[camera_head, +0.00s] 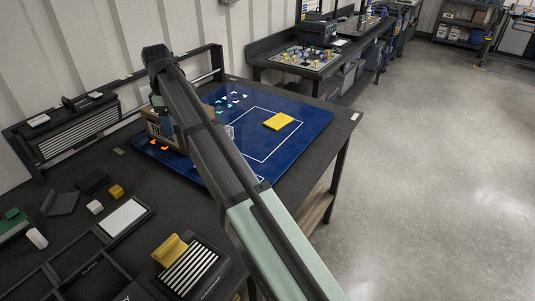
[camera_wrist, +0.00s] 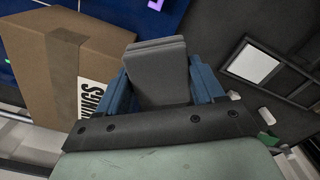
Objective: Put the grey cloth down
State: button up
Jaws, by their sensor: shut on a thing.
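My gripper (camera_wrist: 160,88) is shut on the grey cloth (camera_wrist: 158,66), a folded flat pad that sticks out between the two blue fingers in the wrist view. In the head view my gripper (camera_head: 166,124) hangs beside a cardboard box (camera_head: 152,125) at the left edge of the blue mat (camera_head: 310,126). The cloth cannot be made out there. In the wrist view the box (camera_wrist: 60,65) is close on the left of the fingers. A yellow folded cloth (camera_head: 278,121) lies on the mat, partly inside a white outlined square.
Small white, green and orange pieces (camera_head: 230,98) lie on the mat near the box. A striped dark case (camera_head: 80,130) stands at the back left. A yellow piece (camera_head: 170,250) rests on a striped block at the front. The outlined square has bare room around the yellow cloth.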

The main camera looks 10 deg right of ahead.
jog(key=w+d+m, duration=0.2)
jog(key=d+m, duration=0.1)
jog(key=d, duration=1.3)
jog(key=m, duration=0.4)
send_over(269, 153)
notch_tip(269, 153, down, 4)
jog(key=shift+f, duration=5.6)
jog(key=shift+f, duration=0.15)
jog(key=o, duration=1)
notch_tip(269, 153, up, 12)
